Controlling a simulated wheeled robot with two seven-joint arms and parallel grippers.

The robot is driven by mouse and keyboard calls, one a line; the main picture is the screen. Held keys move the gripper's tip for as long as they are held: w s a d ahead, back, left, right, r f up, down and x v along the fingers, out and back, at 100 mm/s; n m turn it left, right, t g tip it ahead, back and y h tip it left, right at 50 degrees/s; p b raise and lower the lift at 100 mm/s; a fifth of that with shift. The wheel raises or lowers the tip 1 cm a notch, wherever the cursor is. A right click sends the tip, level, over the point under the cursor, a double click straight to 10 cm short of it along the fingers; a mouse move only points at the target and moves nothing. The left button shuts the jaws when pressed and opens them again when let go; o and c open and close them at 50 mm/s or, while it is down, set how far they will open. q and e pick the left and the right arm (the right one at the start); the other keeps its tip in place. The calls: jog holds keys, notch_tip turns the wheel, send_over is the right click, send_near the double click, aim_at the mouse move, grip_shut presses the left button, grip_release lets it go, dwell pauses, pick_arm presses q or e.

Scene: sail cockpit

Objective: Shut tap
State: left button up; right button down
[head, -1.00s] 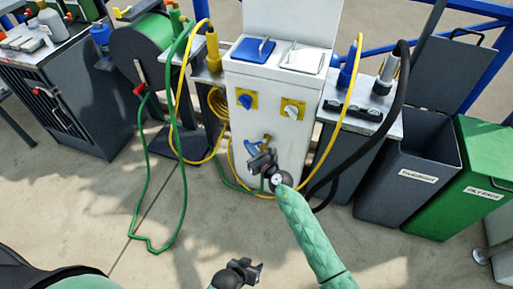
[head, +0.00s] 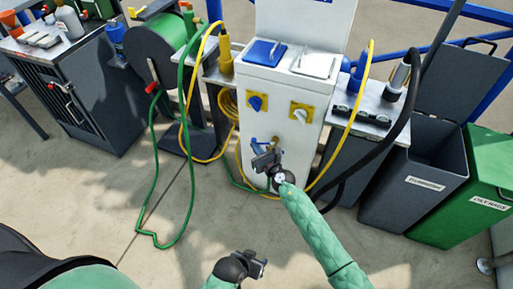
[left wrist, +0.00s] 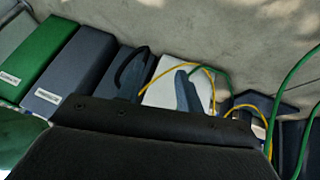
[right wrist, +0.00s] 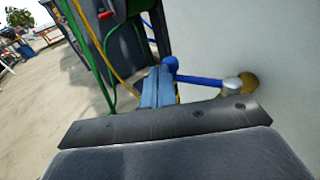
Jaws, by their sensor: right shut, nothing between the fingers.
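The tap is low on the front of the white pedestal (head: 287,112). Its blue lever (right wrist: 200,81) shows in the right wrist view, running left from a brass fitting (right wrist: 246,83) on the white wall. In the head view the lever (head: 262,146) is partly hidden by my right gripper (head: 265,161), which is just in front of and below it. The right fingers (right wrist: 158,88) are shut and empty, close beside the lever's free end; I cannot tell whether they touch. My left gripper (head: 254,265) is low in the head view, away from the tap; its jaw state is unclear.
Yellow hose (head: 350,115) loops around the pedestal and green hose (head: 151,190) hangs at left. Two yellow-plated switches sit above the tap. A grey bin (head: 415,185) and a green bin (head: 465,200) stand right.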

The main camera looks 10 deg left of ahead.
aim_at(253, 140)
pick_arm(q)
jog(key=s+a+r+g+p, duration=0.2)
jog(key=r+p, duration=0.3)
jog(key=r, duration=1.3)
jog(key=shift+a+y, duration=0.4)
jog(key=shift+a, duration=0.3)
pick_arm(e)
jog(key=m+t+h, duration=0.1)
jog(key=h, duration=0.1)
jog(key=w+a+m+t+h, duration=0.1)
jog(key=m+h, duration=0.1)
jog(key=w+m+t+h, duration=0.1)
jog(key=h, duration=0.1)
jog(key=shift+w+a+m, duration=0.25)
jog(key=shift+a+m, duration=0.05)
pick_arm(q)
jog(key=shift+r, duration=0.3)
pick_arm(e)
jog(key=shift+w+a+r, duration=0.1)
jog(key=shift+w, duration=0.2)
pick_arm(q)
jog(key=shift+f, duration=0.15)
pick_arm(e)
jog(key=shift+r, duration=0.1)
